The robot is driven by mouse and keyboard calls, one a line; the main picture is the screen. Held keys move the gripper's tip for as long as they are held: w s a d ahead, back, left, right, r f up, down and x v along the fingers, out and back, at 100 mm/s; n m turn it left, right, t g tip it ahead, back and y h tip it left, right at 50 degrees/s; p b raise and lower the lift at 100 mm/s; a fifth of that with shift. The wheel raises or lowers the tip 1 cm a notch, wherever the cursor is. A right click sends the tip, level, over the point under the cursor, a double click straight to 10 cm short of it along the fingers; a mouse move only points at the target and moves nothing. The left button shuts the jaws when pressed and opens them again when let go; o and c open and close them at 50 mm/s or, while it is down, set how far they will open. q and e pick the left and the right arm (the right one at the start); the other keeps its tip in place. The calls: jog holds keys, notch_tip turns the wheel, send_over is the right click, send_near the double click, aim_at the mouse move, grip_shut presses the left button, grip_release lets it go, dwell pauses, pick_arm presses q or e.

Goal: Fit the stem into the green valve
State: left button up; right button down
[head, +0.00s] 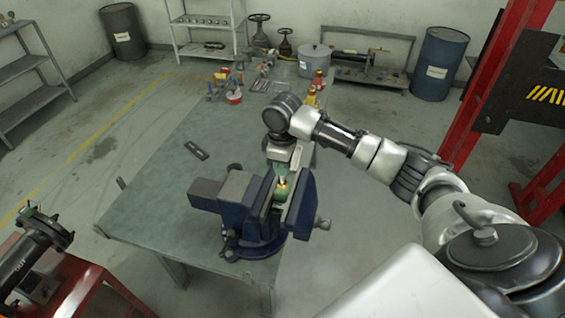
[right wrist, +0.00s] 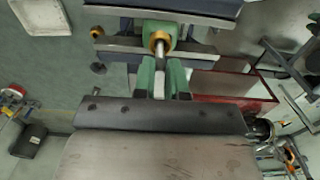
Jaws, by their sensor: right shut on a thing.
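The green valve (head: 280,194) is clamped in the jaws of a blue vise (head: 237,192) on the bench. In the right wrist view, the valve (right wrist: 150,29) shows a brass ring (right wrist: 160,41) around its opening. My right gripper (head: 281,176) is directly above the valve, pointing down. In the right wrist view, my right gripper (right wrist: 161,76) is shut on the silver stem (right wrist: 159,50). The stem lines up with the brass ring and its far end is at the ring. I cannot tell how deep it sits. My left gripper is not in view.
The workbench (head: 150,190) is mostly clear left of the vise, with a small dark flat piece (head: 196,150) on it. Tools, a red-based item (head: 234,97) and a grey pot (head: 314,60) stand at its far end. A red stand (head: 75,285) is at the lower left.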

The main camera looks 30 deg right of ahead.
jog(key=shift+f, duration=0.8)
jog(key=c, duration=1.1)
grip_release()
notch_tip(320, 180, up, 10)
jog(key=b, duration=0.3)
jog(key=shift+f, duration=0.2)
jog(key=shift+r, duration=0.65)
